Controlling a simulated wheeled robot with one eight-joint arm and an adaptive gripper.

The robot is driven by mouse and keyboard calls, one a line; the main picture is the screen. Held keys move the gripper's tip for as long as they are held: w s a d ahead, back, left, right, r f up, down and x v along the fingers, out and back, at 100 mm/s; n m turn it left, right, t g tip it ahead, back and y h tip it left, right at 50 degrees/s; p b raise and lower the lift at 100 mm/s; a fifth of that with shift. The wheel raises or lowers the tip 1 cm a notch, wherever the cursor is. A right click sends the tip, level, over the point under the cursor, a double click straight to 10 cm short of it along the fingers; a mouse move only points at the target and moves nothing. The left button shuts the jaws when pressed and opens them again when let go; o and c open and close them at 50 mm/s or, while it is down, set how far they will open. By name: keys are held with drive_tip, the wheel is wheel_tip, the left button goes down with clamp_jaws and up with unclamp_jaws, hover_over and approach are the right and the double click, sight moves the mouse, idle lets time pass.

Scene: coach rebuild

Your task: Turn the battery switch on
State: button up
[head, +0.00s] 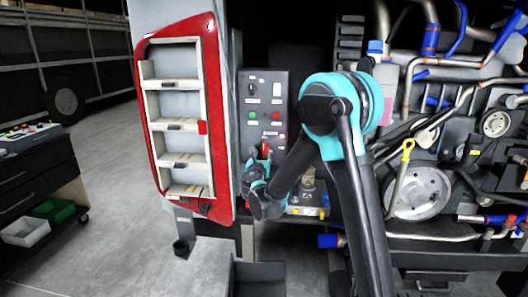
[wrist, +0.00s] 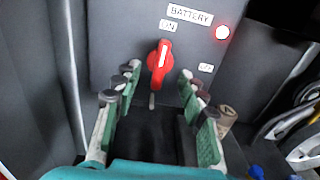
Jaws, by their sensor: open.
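The battery switch is a red rotary knob (wrist: 160,62) on a grey panel under a BATTERY label (wrist: 190,14). Its grip stands nearly upright, with a white mark near the top. A small label (wrist: 168,26) above it seems to read ON; another (wrist: 206,68) to its right is too small to read surely. A red lamp (wrist: 222,32) beside the BATTERY label is lit. My gripper (wrist: 159,80) is open, one finger on each side of the knob's lower part, with gaps visible. In the head view the knob (head: 265,149) shows just above my gripper (head: 262,165).
The control panel (head: 263,90) carries several other buttons above the knob. A red-framed shelf door (head: 222,120) stands close on the left. Pipes and an engine wheel (head: 418,190) crowd the right. A drawer cabinet (head: 35,180) stands far left, with open floor between.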

drive_tip(key=shift+s+a, duration=0.1)
drive_tip(key=shift+s, duration=2.75)
drive_tip(key=s, duration=1.1)
drive_tip(key=s+d+f+m+g+h, duration=0.2)
drive_tip(key=d+f+m+g, duration=0.2)
drive_tip(key=d+m, duration=0.6)
drive_tip(key=s+d+f+m+g+h, duration=0.25)
drive_tip(key=d+f+m, duration=0.3)
drive_tip(key=d, duration=0.75)
drive_tip(key=s+d+f+m+g+y, duration=0.2)
drive_tip(key=s+d+f+m+g, duration=0.1)
drive_tip(key=s+m, duration=0.6)
drive_tip(key=s+d+f+m+g+y, duration=0.3)
drive_tip(key=s+f+m, duration=0.3)
drive_tip(key=s+m, duration=0.3)
drive_tip(key=shift+m+g, duration=0.65)
drive_tip(key=shift+m, duration=0.4)
drive_tip(key=shift+d, duration=0.15)
